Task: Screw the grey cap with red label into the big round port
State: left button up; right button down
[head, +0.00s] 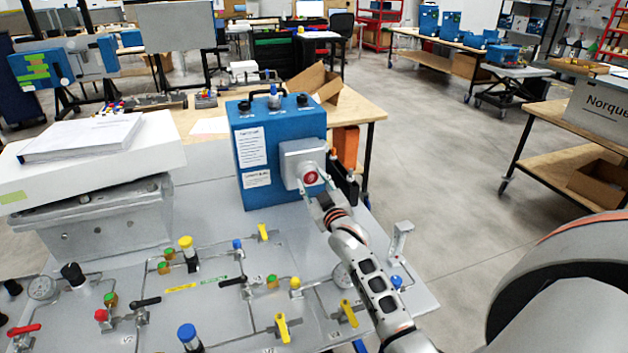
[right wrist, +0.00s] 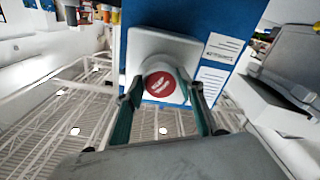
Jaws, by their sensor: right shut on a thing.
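The blue analyser box (head: 250,150) stands upright on the grey panel table in the head view. A light grey square housing (head: 297,152) sticks out of its front face, and it also shows in the right wrist view (right wrist: 150,42). The grey cap with the red label (head: 311,178) sits in front of this housing; its red label faces the right wrist camera (right wrist: 160,84). My right gripper (head: 315,183) is shut on the cap, one finger on each side. The port is hidden behind the cap, so I cannot tell how far the cap is in. My left gripper is not in view.
The grey panel (head: 220,300) in front carries pipes, valves and coloured knobs. A white block with papers (head: 85,140) stands on a grey support at the left. An open cardboard box (head: 318,84) lies on the wooden table behind.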

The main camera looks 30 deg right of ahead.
jog(key=shift+a+m, duration=0.3)
jog(key=shift+m, duration=0.2)
jog(key=c, duration=1.2)
grip_release()
jog(key=shift+w, duration=0.1)
jog(key=shift+c, duration=0.2)
jog(key=shift+d+f, duration=0.1)
jog(key=v, duration=0.7)
